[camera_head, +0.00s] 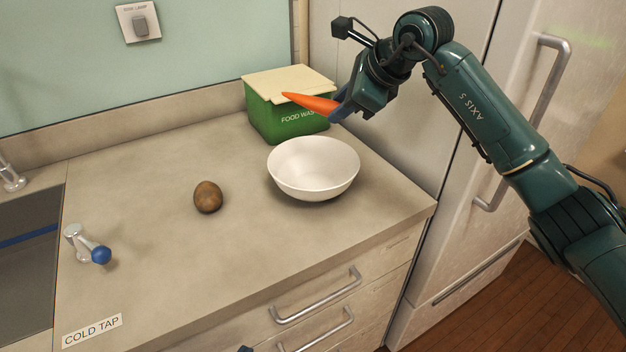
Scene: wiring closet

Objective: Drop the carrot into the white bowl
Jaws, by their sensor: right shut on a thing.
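My right gripper (343,107) is shut on the orange carrot (309,102), holding it by its thick end. The carrot's thin tip points left, in front of the green food waste box. The white bowl (313,168) stands upright on the worktop and looks empty. In the picture the carrot and gripper are just above the bowl's far rim; the exact height over the worktop is hard to tell. My left gripper does not show clearly; only a small dark piece shows at the bottom edge.
The green food waste box (285,120) with a cream lid stands behind the bowl. A brown round item (208,197) lies left of the bowl. A cold tap (88,246) and sink (28,265) are at left. A tall fridge (470,150) stands at right. The front worktop is clear.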

